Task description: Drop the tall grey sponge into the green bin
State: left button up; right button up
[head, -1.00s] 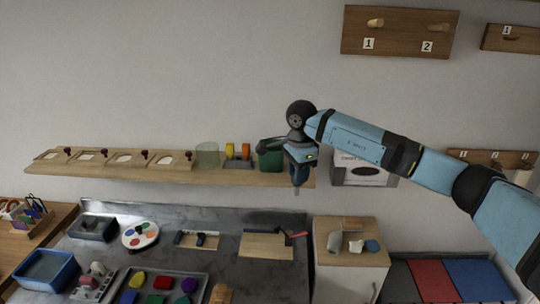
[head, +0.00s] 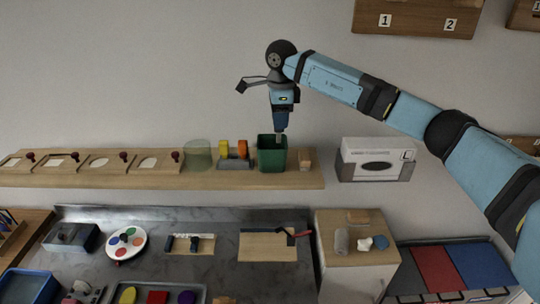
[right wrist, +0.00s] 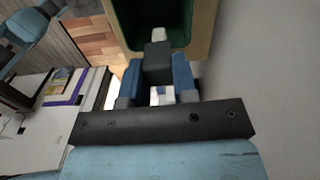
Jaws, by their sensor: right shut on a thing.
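My right gripper (head: 281,130) points down over the green bin (head: 271,160), which stands on the wooden wall shelf. The gripper is shut on the grey sponge (right wrist: 158,58). In the right wrist view the sponge sits between the two blue fingers, and the open mouth of the bin (right wrist: 126,18) lies just beyond it. In the head view a small pale grey end shows below the fingertips, at the bin's rim; how deep it reaches is hard to tell. My left gripper is not in view.
A small wooden block (head: 304,160) stands close right of the bin. A caddy with yellow and orange rolls (head: 234,152) and a translucent green cup (head: 197,155) stand left. A white box (head: 376,158) hangs on the wall right. The shelf (head: 100,179) holds wooden frames further left.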

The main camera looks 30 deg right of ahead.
aim_at(272, 154)
notch_tip(272, 154, down, 3)
jog(key=shift+w+r+b, duration=0.1)
jog(key=shift+r+b, duration=0.1)
jog(key=shift+b, duration=0.25)
jog(key=shift+f, duration=0.3)
jog(key=o, duration=1)
jog(key=shift+f, duration=0.1)
jog(key=shift+c, duration=0.2)
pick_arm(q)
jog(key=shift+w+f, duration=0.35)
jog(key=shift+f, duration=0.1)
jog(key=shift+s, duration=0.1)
